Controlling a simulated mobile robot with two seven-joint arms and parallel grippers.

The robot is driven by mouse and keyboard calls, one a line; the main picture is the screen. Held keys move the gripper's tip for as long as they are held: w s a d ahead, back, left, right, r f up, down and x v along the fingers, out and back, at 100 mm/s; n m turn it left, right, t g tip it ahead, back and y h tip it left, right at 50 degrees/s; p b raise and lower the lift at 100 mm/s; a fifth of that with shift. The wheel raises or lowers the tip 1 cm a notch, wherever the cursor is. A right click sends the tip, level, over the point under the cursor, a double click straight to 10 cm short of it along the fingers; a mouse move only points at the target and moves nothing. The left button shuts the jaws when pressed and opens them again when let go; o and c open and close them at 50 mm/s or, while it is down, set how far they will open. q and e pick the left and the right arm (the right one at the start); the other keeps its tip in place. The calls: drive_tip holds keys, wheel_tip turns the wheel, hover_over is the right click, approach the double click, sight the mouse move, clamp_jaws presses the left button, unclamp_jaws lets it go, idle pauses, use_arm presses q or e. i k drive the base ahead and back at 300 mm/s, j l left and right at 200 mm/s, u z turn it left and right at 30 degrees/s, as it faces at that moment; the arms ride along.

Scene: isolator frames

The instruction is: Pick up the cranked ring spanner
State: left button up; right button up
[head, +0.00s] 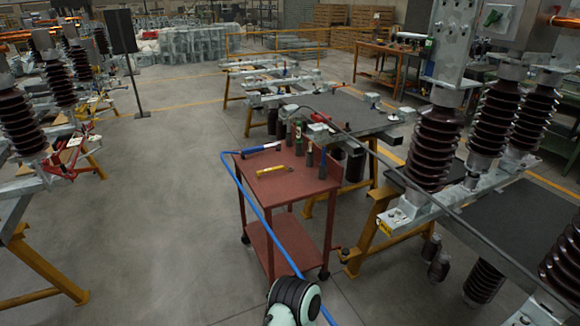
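A red-brown tool trolley (290,185) stands near the middle of the view. A short yellow tool (282,170) lies on its top. A longer tool with a blue body (262,149) lies along the far left edge of the top. Several upright dark cylinders (310,156) stand at the right side. I cannot make out a cranked ring spanner for certain; the tools are too small to tell. A rounded white and black part of my own arm shows at the bottom centre. Neither gripper shows in this view.
A thin blue line (252,198) runs from the trolley's left corner down past its front. A workbench (350,110) stands behind the trolley. Frames with brown ribbed insulators (435,150) crowd the right; others stand at the left. The floor (165,215) left of the trolley is clear.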

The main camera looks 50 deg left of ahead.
sight(281, 168)
drive_tip(key=j+z, duration=0.45)
drive_tip(key=j, duration=1.05)
drive_tip(key=k+j+z, duration=0.1)
drive_tip(key=j, duration=0.35)
drive_tip(key=k+j, duration=0.1)
drive_tip(key=j, duration=0.3)
drive_tip(key=k+j+z, duration=0.1)
drive_tip(key=j, duration=0.35)
drive_tip(key=k+j, duration=0.1)
drive_tip(key=j, duration=0.35)
drive_tip(key=i+z, duration=0.05)
